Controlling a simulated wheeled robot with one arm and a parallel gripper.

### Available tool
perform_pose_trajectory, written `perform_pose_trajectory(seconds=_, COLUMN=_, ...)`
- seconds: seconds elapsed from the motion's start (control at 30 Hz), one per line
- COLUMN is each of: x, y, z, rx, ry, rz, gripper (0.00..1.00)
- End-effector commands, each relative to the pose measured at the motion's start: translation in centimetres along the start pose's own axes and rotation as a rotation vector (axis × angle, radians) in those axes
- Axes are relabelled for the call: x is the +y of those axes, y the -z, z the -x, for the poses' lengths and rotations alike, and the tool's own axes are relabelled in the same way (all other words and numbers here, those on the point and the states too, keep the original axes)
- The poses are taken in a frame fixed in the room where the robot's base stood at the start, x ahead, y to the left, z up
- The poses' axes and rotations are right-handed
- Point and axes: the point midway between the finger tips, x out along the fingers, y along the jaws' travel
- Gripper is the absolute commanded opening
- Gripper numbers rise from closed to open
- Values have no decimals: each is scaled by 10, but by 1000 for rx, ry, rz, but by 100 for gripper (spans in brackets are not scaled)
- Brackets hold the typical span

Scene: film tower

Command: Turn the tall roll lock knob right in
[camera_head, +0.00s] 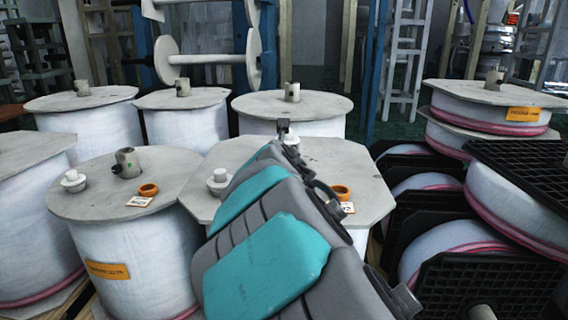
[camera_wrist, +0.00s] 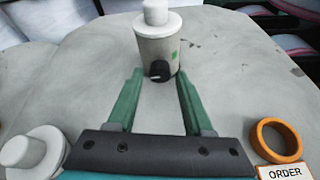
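In the wrist view, a grey upright core (camera_wrist: 154,48) with a white cap (camera_wrist: 156,16) stands on a pale round roll top. A small black lock knob (camera_wrist: 159,70) sits low on its near side, its pale pointer mark facing left. A green mark (camera_wrist: 175,55) is on the core to the knob's right. My gripper (camera_wrist: 159,76) is open, with green fingers on either side of the knob in the picture; I see no contact.
A loose white plug (camera_wrist: 35,152) lies at left on the roll top. An orange ring (camera_wrist: 278,138) and an ORDER label (camera_wrist: 281,172) are at right. A similar roll (camera_head: 110,205) stands to the left. Black racks (camera_head: 480,275) with rolls are at right.

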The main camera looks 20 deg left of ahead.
Motion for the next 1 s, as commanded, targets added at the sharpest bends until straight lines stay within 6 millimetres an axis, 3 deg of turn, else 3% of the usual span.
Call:
perform_pose_trajectory(seconds=0.07, x=0, y=0, z=0, rx=0, ry=0, rz=0, gripper=41)
perform_pose_trajectory(seconds=0.43, x=0, y=0, z=0, rx=0, ry=1, rz=0, gripper=0)
perform_pose_trajectory(seconds=1.0, x=-1, y=-1, z=1, rx=8, ry=-25, rz=-69, gripper=0)
